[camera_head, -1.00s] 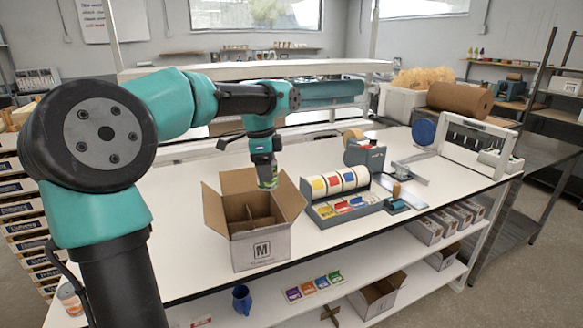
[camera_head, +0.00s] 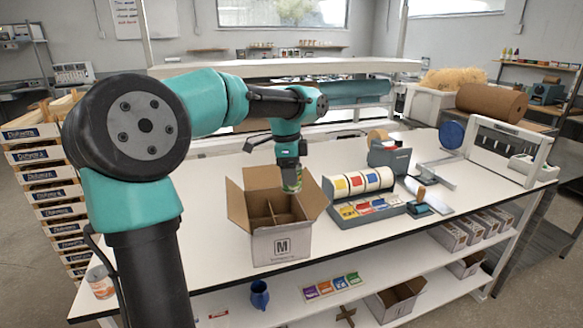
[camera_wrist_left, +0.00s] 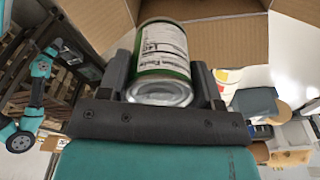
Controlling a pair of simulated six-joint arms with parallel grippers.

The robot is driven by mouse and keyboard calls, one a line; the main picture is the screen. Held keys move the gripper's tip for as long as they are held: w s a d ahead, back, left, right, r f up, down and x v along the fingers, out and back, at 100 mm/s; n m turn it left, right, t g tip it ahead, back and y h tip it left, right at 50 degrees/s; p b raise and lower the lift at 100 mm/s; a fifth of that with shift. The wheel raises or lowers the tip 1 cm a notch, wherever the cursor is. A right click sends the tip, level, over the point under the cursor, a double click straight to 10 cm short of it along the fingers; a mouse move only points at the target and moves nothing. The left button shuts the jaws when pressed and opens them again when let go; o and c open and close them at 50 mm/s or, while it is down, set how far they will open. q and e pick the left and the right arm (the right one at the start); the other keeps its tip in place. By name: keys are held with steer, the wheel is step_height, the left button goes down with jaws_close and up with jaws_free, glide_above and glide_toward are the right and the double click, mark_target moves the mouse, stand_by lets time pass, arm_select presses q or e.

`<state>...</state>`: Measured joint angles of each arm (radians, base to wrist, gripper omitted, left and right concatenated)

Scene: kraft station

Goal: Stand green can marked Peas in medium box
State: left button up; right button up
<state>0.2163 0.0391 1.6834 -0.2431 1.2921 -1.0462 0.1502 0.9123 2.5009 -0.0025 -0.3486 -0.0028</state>
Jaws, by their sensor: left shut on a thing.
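The green can (camera_head: 292,180) is held in my left gripper (camera_head: 290,168), over the right back part of the medium box. In the left wrist view the can (camera_wrist_left: 163,55) shows a white label and green bands between the two fingers of my left gripper (camera_wrist_left: 165,85). The label's name cannot be read. The medium box (camera_head: 281,244) is an open brown carton marked M on its front, with its flaps spread and a divider inside. The can's lower end is near the box's right flap; whether they touch is unclear. My right gripper is not in view.
A label dispenser with coloured rolls (camera_head: 358,183) stands right of the box, with a tape dispenser (camera_head: 390,160) behind it. A blue mug (camera_head: 259,295) and colour cards (camera_head: 331,286) are on the lower shelf.

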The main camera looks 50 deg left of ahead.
arm_select(q)
steer(key=shift+f, duration=9.2)
steer(key=o, duration=1.1)
steer(key=shift+r, duration=0.1)
steer(key=shift+r, duration=7.9)
